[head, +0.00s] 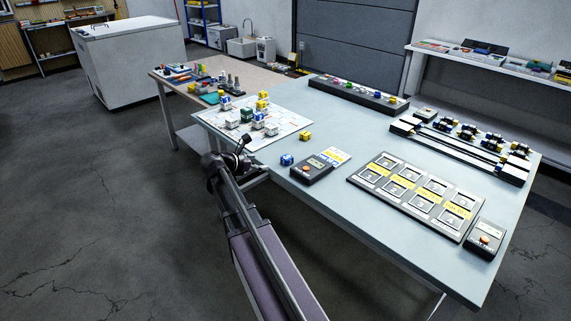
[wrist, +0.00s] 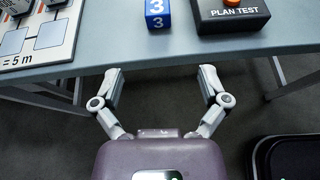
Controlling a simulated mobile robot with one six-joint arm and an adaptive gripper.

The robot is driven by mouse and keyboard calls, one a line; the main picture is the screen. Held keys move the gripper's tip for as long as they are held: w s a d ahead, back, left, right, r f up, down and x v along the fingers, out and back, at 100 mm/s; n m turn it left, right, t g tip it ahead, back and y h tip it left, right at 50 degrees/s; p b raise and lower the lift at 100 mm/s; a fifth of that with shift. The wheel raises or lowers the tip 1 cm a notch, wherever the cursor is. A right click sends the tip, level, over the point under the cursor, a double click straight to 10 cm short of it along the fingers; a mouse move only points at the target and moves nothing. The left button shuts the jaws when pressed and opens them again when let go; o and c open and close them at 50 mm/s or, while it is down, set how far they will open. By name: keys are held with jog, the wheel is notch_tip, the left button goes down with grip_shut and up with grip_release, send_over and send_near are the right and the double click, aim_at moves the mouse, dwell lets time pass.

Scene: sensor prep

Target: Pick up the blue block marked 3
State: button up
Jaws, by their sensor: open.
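The blue block marked 3 (head: 287,159) stands on the light table near its front edge. It also shows at the top of the wrist view (wrist: 158,14), with a white 3 on its top and on its front face. My gripper (wrist: 160,88) is open and empty, its two fingers spread wide. In the wrist view the block lies beyond the fingertips and roughly between them, across the table edge. In the head view my arm reaches up to the table's front edge, and my gripper (head: 240,145) is partly hidden by its own links.
A dark box labelled PLAN TEST (wrist: 232,14) stands just right of the block. A white map board (head: 285,133) with several blocks lies to the left. A yellow block (head: 305,136) stands behind the blue one. The table's front edge (wrist: 180,62) crosses before my fingers.

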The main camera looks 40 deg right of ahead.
aim_at(284, 159)
jog(key=shift+w+d+r+n, duration=0.15)
jog(key=shift+d+r+n, duration=0.05)
jog(key=shift+d+n, duration=0.15)
jog(key=b+x, duration=0.3)
jog(key=x, duration=0.4)
jog(key=shift+d+f, duration=0.15)
jog(key=shift+d, duration=0.1)
jog(key=shift+d+f, duration=0.1)
jog(key=shift+d, duration=0.4)
jog(key=shift+d, duration=0.1)
jog(key=shift+b+x, duration=1.1)
jog(key=shift+x, duration=1.45)
jog(key=c, duration=1.1)
